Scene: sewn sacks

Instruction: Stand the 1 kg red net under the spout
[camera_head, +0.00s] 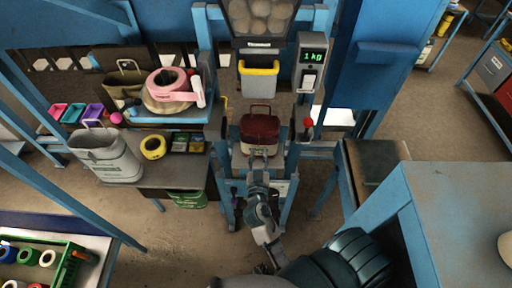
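The red net (260,128) is a dark red sack with a pale lower band and a handle loop at its top. It stands upright in the blue filling frame, below the grey spout with the yellow rim (258,80). My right gripper (262,157) reaches up from below and is at the lower front of the red net. Its fingertips are small and partly lost against the sack, so I cannot tell whether they close on it. My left gripper is not in view.
A display (313,55) reading 1 kg hangs right of the spout, above a red knob (308,123). Left is a bench with a grey-white bag (106,153), a yellow tape roll (153,147) and a pink roll (166,82). A green crate (68,262) is lower left.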

